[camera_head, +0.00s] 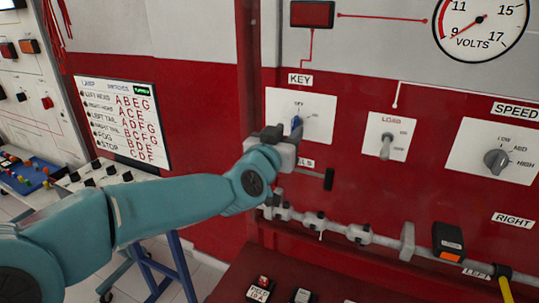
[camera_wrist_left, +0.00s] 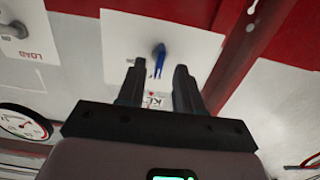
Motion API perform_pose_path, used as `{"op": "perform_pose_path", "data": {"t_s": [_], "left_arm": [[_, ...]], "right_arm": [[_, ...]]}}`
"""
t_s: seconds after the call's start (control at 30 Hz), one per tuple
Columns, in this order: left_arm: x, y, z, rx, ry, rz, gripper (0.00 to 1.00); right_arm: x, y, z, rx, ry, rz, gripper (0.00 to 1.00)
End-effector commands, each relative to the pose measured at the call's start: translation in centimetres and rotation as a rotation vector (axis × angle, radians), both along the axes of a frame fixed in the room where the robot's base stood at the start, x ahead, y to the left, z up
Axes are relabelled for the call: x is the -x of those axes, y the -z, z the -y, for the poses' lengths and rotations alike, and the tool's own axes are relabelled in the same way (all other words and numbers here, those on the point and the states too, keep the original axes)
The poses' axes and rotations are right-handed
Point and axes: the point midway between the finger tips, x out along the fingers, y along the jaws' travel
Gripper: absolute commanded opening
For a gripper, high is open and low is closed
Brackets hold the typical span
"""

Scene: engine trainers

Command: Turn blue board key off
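The blue key (camera_head: 296,123) sits in the switch on a white plate (camera_head: 322,104) under the "KEY" label, on the red board. The plate has small markings at the top and right of the switch; the key's exact setting is hard to read. My left gripper (camera_head: 281,141) is just in front of the plate, slightly below and left of the key. In the left wrist view, which is turned over, the blue key (camera_wrist_left: 159,62) appears between the two parted fingertips (camera_wrist_left: 159,68). The gap looks empty otherwise, and contact is not visible. My right gripper is out of view.
A "LOAD" toggle switch (camera_head: 386,146) and a "SPEED" knob (camera_head: 496,159) are to the right. A voltmeter (camera_head: 481,25) is above. A grey rail with fittings (camera_head: 358,234) runs below, and a small black handle (camera_head: 328,179) projects near the gripper.

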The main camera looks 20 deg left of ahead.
Motion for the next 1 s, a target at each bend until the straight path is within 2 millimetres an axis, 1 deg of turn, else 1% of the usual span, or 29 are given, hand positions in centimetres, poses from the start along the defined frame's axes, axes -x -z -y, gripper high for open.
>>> {"op": "perform_pose_path", "data": {"t_s": [0.03,0.1,0.3,0.4,0.5,0.6,0.7,1.0], "left_arm": [[1.4,0.0,-0.1,0.0,0.001,0.004,0.35],[3.4,0.0,-0.1,0.001,0.001,0.004,0.35],[8.6,-0.2,-0.3,0.001,0.001,0.005,0.35],[10.6,-0.1,-0.3,0.001,0.001,0.004,0.35],[12.0,-0.2,-0.4,0.001,0.001,0.003,0.35],[12.8,-0.1,-0.4,0.0,0.0,0.002,0.35],[13.2,-0.1,-0.4,0.0,0.0,0.002,0.35],[13.2,-0.1,-0.4,0.0,0.0,0.002,0.35]], "right_arm": [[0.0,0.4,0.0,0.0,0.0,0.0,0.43],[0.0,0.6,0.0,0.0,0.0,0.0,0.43],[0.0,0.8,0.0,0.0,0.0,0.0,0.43],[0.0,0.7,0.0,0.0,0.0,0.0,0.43],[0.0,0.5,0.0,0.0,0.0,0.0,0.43],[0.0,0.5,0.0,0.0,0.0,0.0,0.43],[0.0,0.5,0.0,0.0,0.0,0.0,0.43],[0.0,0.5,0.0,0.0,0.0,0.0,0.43]]}}
